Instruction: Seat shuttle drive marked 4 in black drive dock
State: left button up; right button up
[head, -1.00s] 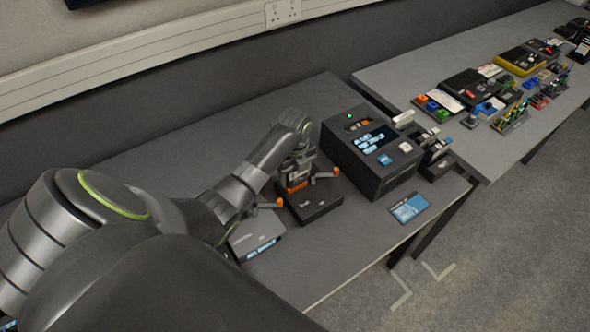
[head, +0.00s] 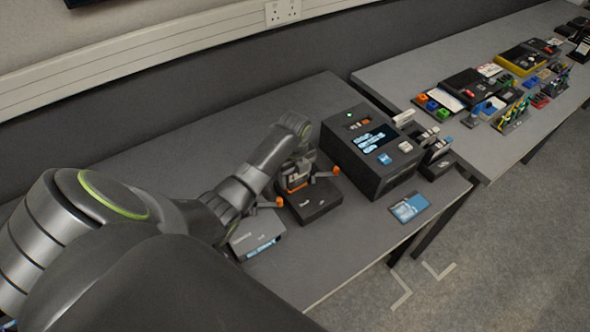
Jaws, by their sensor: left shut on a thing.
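The black drive dock (head: 318,202) sits on the near table, to the left of a large black box with a screen. My left gripper (head: 296,184) is over the back of this dock, shut on a small drive (head: 297,187) with an orange part, mostly hidden by the gripper. I cannot read a 4 on it, nor tell how deep it sits in the dock. Orange-tipped pieces stick out on both sides of the gripper. My right gripper is not in view.
A grey box (head: 257,236) with a lit display stands left of the dock. The black box with a screen (head: 367,157) stands close on the right. A blue card (head: 409,207) lies near the front edge. A second table (head: 400,78) holds many small parts.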

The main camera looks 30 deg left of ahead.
pick_arm(q)
jog(key=o, duration=1.5)
notch_tip(320, 180, up, 8)
jog(key=p, duration=0.8)
jog(key=shift+f, duration=0.15)
jog(key=shift+f, duration=0.1)
jog(key=shift+d, duration=0.1)
